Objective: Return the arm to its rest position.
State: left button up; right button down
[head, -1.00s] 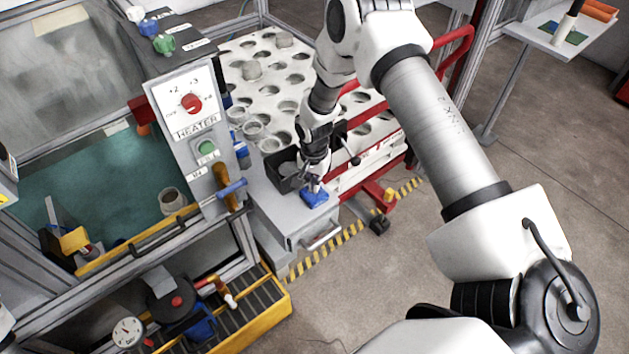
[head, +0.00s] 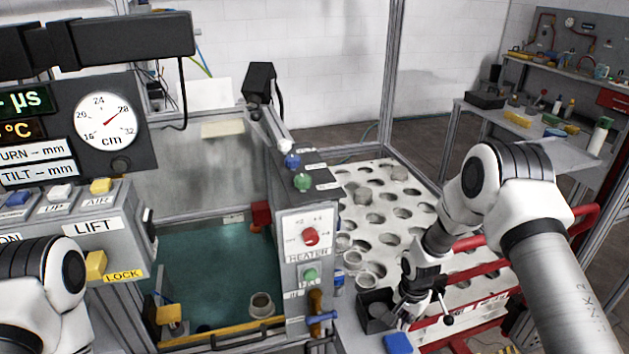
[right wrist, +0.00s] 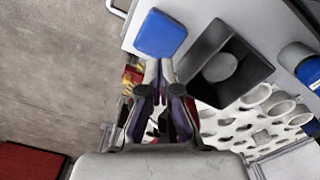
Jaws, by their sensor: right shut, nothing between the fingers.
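My right arm reaches in from the right in the head view. My right gripper (head: 408,314) is over the grey stand beside the tank, next to a dark open box (head: 374,312) and a blue block (head: 398,343). In the right wrist view the gripper (right wrist: 160,66) is shut and empty, its tips close to the blue block (right wrist: 160,33). The dark box (right wrist: 228,62) with a grey round piece inside is just right of the tips. Part of my left arm shows at the lower left of the head view; its gripper is out of sight.
A white rack with round holes (head: 398,205) and red rails stands behind and right of the gripper. The heater panel (head: 308,240) and water tank (head: 215,270) are to its left. The LIFT panel (head: 85,235) stands far left. A workbench (head: 540,125) is at the back right.

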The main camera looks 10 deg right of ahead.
jog(key=s+a+f+n+g, duration=0.1)
jog(key=s+a+f+g, duration=0.2)
jog(key=s, duration=0.6)
jog(key=s+a+f+n, duration=0.1)
jog(key=s+a+f, duration=0.35)
jog(key=s, duration=0.55)
jog(key=s+r+n+t, duration=0.2)
jog(key=s+n+t, duration=0.1)
jog(key=s+n, duration=0.5)
jog(key=shift+s+a+r+n, duration=0.15)
jog(key=shift+s+a+n, duration=0.3)
jog(key=shift+s, duration=0.1)
